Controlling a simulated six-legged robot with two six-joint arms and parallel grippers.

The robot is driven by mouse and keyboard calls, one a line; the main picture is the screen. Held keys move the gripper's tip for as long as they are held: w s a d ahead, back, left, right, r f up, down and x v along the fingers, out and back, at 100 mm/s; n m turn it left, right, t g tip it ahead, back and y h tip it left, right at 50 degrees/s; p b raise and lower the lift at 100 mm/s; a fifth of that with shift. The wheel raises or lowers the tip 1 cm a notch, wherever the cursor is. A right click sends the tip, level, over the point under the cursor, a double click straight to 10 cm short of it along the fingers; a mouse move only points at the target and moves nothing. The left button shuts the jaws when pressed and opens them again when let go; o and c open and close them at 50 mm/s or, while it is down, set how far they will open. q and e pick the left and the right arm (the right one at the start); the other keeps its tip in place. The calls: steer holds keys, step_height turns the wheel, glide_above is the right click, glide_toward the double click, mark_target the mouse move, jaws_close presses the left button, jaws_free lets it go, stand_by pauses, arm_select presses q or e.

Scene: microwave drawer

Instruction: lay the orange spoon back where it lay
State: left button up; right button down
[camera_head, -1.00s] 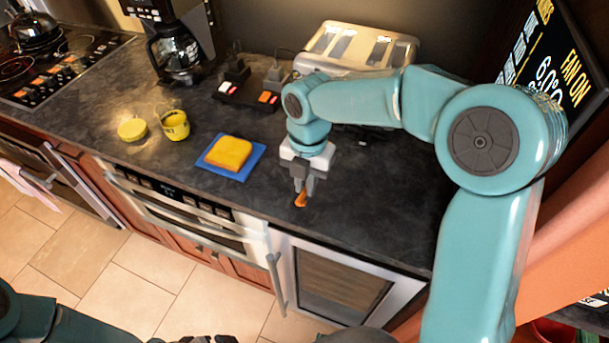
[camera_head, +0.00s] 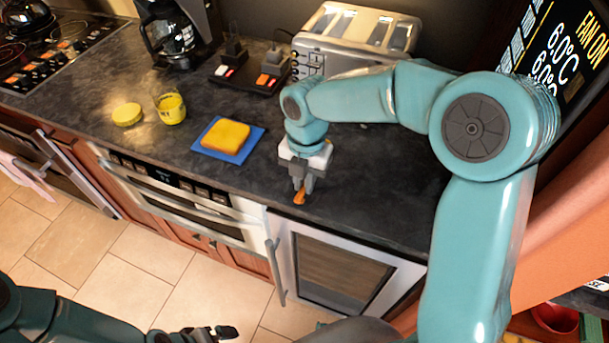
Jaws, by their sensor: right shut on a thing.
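The orange spoon (camera_head: 299,198) is between the fingertips of my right gripper (camera_head: 302,186), which points down over the dark countertop near its front edge. Only a small part of the spoon shows below the fingers. I cannot tell whether it touches the counter. My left gripper (camera_head: 213,334) is low at the bottom of the view, in front of the cabinets and away from the counter. Its fingers are small and dark, and I cannot tell whether they are open.
A blue mat (camera_head: 205,148) with yellow bread (camera_head: 226,136) lies left of my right gripper. A yellow jar (camera_head: 171,108) and its lid (camera_head: 127,114) stand farther left. A toaster (camera_head: 350,45) and a power strip (camera_head: 248,77) are behind. The counter around the spoon is clear.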

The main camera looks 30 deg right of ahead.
steer(key=shift+f, duration=0.5)
steer(key=shift+w+d+f, duration=0.1)
steer(key=shift+w+f, duration=0.05)
steer(key=shift+f, duration=0.15)
steer(key=c, duration=1.4)
jaws_free()
steer(key=shift+r, duration=0.1)
steer(key=o, duration=0.3)
steer(key=shift+o, duration=0.2)
step_height(320, 180, up, 16)
steer(key=shift+w+d, duration=0.35)
steer(key=shift+d, duration=0.05)
